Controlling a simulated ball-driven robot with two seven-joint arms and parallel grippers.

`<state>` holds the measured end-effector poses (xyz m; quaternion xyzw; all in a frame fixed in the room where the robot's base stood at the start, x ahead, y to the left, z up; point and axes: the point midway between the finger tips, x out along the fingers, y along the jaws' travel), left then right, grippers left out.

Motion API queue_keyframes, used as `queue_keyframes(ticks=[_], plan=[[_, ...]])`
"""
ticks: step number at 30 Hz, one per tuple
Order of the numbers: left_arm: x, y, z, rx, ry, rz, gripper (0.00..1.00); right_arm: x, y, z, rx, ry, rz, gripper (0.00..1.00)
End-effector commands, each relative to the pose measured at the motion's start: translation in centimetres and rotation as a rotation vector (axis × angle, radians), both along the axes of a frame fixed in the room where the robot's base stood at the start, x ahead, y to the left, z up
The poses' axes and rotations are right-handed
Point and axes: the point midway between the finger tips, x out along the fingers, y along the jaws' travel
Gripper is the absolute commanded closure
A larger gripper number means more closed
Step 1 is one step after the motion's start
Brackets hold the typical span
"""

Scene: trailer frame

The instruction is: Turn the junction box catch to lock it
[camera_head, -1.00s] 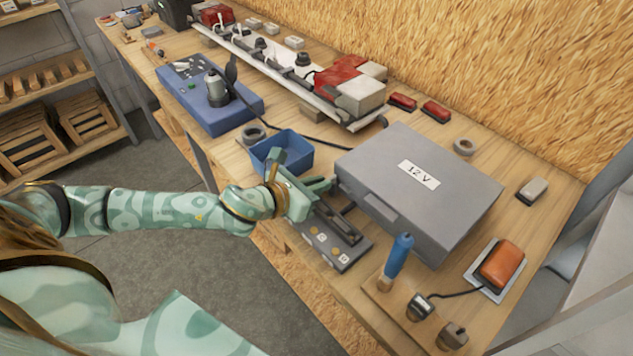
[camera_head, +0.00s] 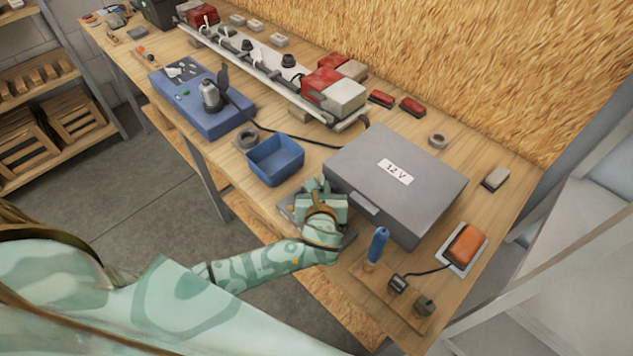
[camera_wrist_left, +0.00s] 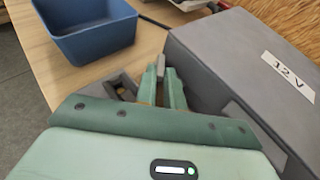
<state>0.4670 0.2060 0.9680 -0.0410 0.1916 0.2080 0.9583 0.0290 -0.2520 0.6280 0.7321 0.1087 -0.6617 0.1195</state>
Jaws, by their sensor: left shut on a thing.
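My left gripper (camera_head: 320,187) is over a low dark grey panel (camera_head: 350,237) at the table's front edge, left of the grey case labelled 12 V (camera_head: 395,172). In the left wrist view its two fingers (camera_wrist_left: 163,85) point away and stand close together. They are shut on a small part, apparently the catch, which the fingers and hand mostly hide. The panel shows in the wrist view as a dark grey edge (camera_wrist_left: 117,84) left of the fingers. The 12 V case (camera_wrist_left: 235,55) stands close on their right. The right gripper is in neither view.
A blue bin (camera_head: 275,160) stands just behind the gripper. A blue-handled tool (camera_head: 377,245) stands upright to the right. An orange-topped device (camera_head: 466,245) with a cable lies further right.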

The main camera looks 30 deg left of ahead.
Motion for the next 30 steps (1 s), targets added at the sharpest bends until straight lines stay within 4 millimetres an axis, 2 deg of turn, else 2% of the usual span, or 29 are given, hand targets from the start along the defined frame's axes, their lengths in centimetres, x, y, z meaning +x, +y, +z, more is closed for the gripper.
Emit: queue_keyframes(ticks=[10,26,27,29,30], plan=[[0.37,-0.64,0.01,-0.002,-0.001,0.138,1.0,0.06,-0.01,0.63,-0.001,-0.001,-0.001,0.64],[0.46,-0.65,0.01,0.0,-0.001,0.163,1.0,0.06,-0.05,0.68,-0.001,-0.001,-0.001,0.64],[0.46,-0.65,0.01,0.0,-0.001,0.163,0.85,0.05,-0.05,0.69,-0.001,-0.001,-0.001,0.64],[0.46,-0.65,0.01,0.0,-0.001,0.163,0.68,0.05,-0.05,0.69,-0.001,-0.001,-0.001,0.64],[0.46,-0.65,0.01,0.0,-0.001,0.163,0.68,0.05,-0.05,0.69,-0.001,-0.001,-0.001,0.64]])
